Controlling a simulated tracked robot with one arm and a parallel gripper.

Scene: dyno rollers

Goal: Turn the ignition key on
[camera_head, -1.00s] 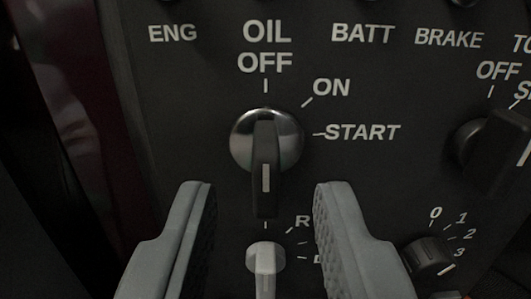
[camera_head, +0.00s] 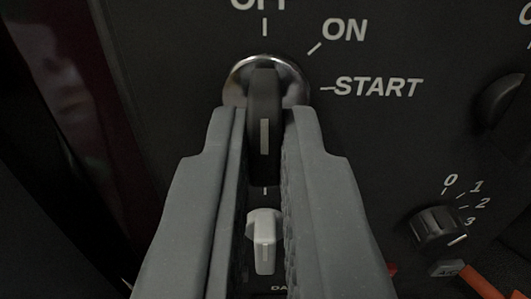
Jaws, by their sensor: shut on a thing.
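The ignition key (camera_head: 264,115) is a black grip with a pale stripe, set in a round silver collar (camera_head: 236,84) on a dark panel. Its stripe stands vertical, in line with the OFF mark above. The ON mark (camera_head: 344,29) is to the upper right and START (camera_head: 378,88) to the right. My gripper (camera_head: 264,120) has its two grey fingers on either side of the key's lower part, shut on it.
A small light grey switch (camera_head: 264,240) sits below the key, between my fingers. A black 0-to-3 knob (camera_head: 438,227) is at the lower right, and another black knob (camera_head: 500,100) is at the right edge. An orange part (camera_head: 483,284) shows at the bottom right corner.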

